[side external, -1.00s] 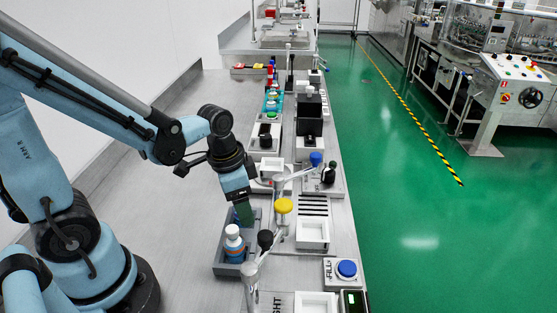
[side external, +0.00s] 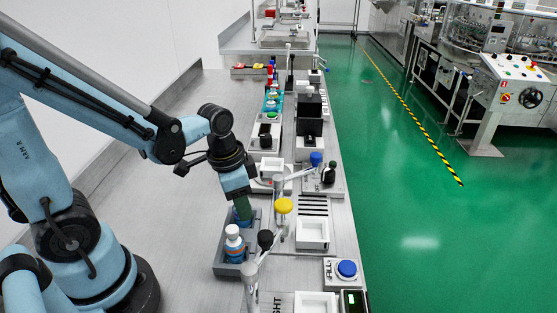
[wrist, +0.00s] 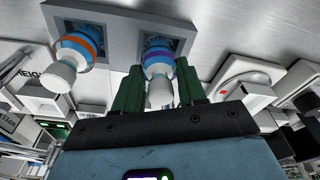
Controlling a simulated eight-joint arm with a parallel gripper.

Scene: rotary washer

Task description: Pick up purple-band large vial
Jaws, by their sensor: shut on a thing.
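The purple-band large vial (wrist: 158,56) is blue and white with a white cap. In the wrist view it stands in one square compartment of a grey rack (wrist: 187,17), between my gripper's green fingers. My gripper (wrist: 159,74) is shut on it near the neck. In the side view my gripper (side external: 243,209) reaches down into the rack's far compartment and mostly hides this vial. An orange-band vial (wrist: 78,46) stands in the neighbouring compartment, and its white cap shows in the side view (side external: 233,231).
Lever handles with a yellow knob (side external: 284,205) and a black knob (side external: 265,239) stand close to the right of the rack. A white tray (side external: 313,233) and a blue button (side external: 347,268) lie further right. The bench left of the rack is clear.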

